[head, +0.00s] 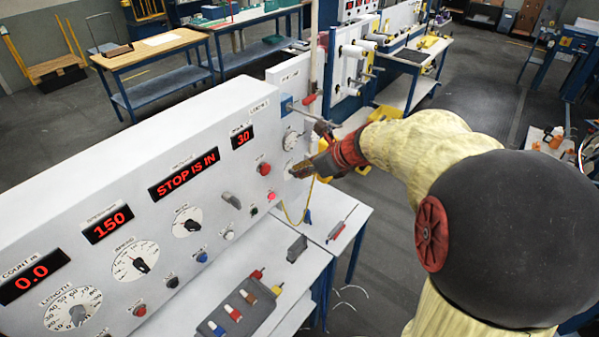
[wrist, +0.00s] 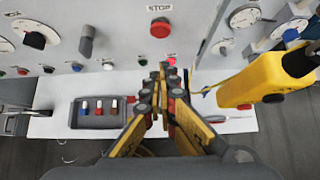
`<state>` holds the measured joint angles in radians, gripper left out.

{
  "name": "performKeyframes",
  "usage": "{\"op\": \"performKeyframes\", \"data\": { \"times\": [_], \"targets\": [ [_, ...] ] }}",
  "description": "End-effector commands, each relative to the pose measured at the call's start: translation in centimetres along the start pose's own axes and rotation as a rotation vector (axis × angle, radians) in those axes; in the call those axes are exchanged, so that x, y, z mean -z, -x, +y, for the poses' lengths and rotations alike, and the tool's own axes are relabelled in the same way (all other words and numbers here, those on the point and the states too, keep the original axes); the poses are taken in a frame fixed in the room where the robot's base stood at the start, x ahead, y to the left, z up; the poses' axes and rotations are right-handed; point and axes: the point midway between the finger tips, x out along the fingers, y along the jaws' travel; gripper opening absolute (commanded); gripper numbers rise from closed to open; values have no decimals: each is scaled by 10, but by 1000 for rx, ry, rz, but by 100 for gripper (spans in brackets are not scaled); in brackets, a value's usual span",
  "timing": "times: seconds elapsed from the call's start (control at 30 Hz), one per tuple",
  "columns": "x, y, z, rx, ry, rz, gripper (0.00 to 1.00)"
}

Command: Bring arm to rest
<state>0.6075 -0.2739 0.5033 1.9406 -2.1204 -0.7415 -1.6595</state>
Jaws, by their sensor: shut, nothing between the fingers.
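My gripper (head: 312,168) is at the end of my arm, near the right end of the white control panel (head: 120,195) in the head view. In the wrist view my gripper (wrist: 167,75) has its fingertips together, with nothing between them. It points at the panel face just below the red stop button (wrist: 160,28). That red button also shows in the head view (head: 264,169). A small lit red light (wrist: 171,61) is right by the fingertips. I cannot tell whether the fingers touch the panel. The panel's display reads "STOP IS IN" (head: 184,174).
Below the panel, a white shelf (head: 345,225) holds a dark tray (head: 215,328) with several coloured pieces. A yellow tool (wrist: 265,80) is close on the right in the wrist view. Wooden-topped tables (head: 150,50) stand behind.

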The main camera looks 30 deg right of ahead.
Motion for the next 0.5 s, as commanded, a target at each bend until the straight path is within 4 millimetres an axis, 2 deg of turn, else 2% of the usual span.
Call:
{"op": "performKeyframes", "data": {
  "times": [0.33, 0.43, 0.5],
  "targets": [
    [-2, -1, 0, 8, -12, -9, 0],
    [-16, -3, -2, 55, -92, -61, 0],
    [-32, -2, -5, 113, -209, -131, 0]
  ]
}}
